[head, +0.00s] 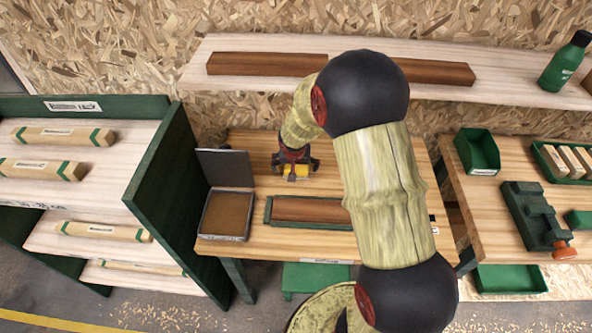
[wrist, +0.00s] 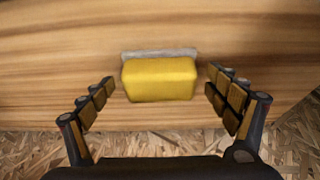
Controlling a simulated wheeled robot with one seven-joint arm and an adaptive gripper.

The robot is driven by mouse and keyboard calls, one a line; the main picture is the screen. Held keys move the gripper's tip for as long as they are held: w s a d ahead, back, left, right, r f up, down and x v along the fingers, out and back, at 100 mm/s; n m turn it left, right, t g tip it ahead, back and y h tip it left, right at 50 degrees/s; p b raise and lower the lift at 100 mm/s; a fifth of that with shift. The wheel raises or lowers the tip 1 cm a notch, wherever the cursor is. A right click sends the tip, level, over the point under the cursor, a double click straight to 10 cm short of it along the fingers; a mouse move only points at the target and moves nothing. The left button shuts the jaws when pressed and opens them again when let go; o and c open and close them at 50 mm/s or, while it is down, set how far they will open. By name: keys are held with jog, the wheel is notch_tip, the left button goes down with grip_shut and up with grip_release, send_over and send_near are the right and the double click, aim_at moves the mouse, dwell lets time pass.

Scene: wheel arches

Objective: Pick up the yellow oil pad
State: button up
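The yellow oil pad (wrist: 159,80) is a small yellow block with a grey strip along its far side in the wrist view. It lies on the wooden workbench (head: 255,160). In the head view the oil pad (head: 297,170) is partly hidden by my gripper. My gripper (head: 296,166) points down over it near the back of the bench. In the wrist view my gripper (wrist: 159,92) is open. One finger is on each side of the pad, with a gap on both sides.
An open-lidded tin (head: 228,215) with brown contents stands on the left of the bench. A green tray holding a dark wooden block (head: 308,209) lies at the front. A shelf (head: 430,92) with wooden bars runs above the back. A green-sided rack (head: 160,170) stands left.

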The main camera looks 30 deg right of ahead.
jog(key=shift+c, duration=1.2)
jog(key=c, duration=0.9)
jog(key=shift+c, duration=0.2)
jog(key=shift+r+p, duration=0.3)
jog(key=shift+r, duration=0.35)
jog(key=shift+c, duration=0.2)
notch_tip(320, 180, up, 2)
jog(key=shift+r+p, duration=0.25)
jog(key=shift+p, duration=0.25)
jog(key=s+d+r+p, duration=0.2)
jog(key=s+r+p, duration=0.2)
jog(key=s+r, duration=0.5)
jog(key=shift+s+d, duration=0.3)
jog(key=shift+s, duration=2.1)
jog(key=shift+r, duration=0.1)
